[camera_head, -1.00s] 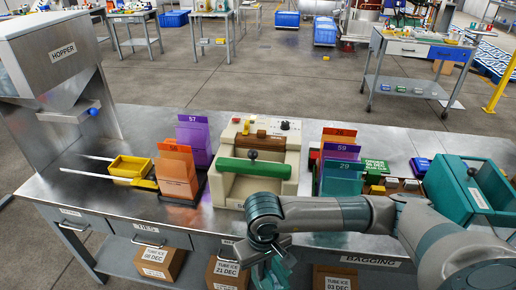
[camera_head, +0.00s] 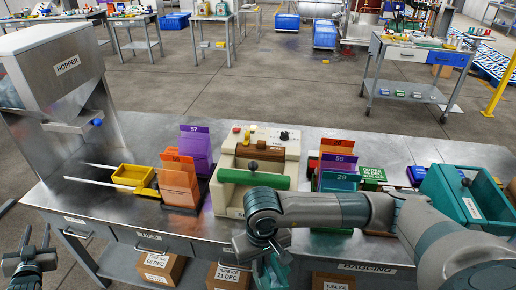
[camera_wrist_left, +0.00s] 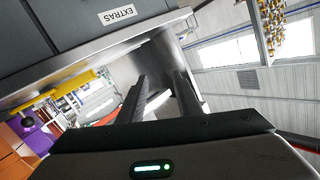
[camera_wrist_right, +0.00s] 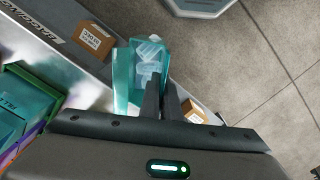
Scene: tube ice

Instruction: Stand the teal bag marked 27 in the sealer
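My right gripper (camera_head: 268,250) is in front of the counter's front edge. It is shut on a teal bag (camera_head: 272,274) that hangs below it. In the right wrist view the bag (camera_wrist_right: 149,62) shows clear ice pieces inside; no number is readable on it. The sealer (camera_head: 230,198), a cream machine with a green bar (camera_head: 238,176) across its front, stands on the counter just beyond the gripper. My arm hides its lower right part. My left gripper (camera_head: 32,250) is open and empty at the lower left, off the counter; its parted fingers (camera_wrist_left: 160,95) show in the left wrist view.
Orange and purple bags (camera_head: 178,188) stand in a rack left of the sealer. A hopper (camera_head: 50,75), yellow scoop tray (camera_head: 132,176) and teal box (camera_head: 470,203) flank these. Boxes sit below.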

